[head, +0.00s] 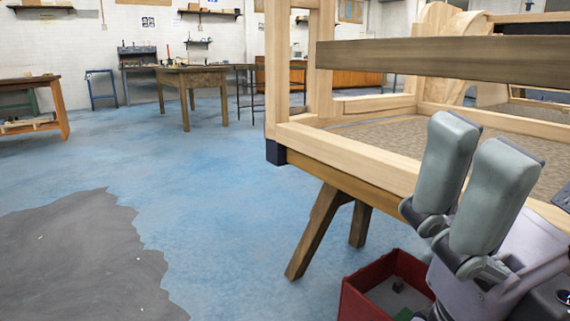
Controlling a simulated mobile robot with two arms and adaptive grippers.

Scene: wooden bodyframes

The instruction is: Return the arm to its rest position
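My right gripper (483,143) is at the lower right, with two grey fingers pointing up. The fingers stand side by side, and the nearer one partly overlaps the farther one. From this angle I cannot tell how wide the space between them is, and I see nothing held there. The gripper shows in front of a wooden bodyframe (350,153); I cannot tell how close it is to the wood. My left gripper is not in view.
The bodyframe rests on wooden trestle legs (317,232), with a dark plank (445,58) across it. A red bin (368,293) stands below my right gripper. A wooden table (200,79) and a workbench (30,85) stand farther back. The blue floor (200,200) at left is clear.

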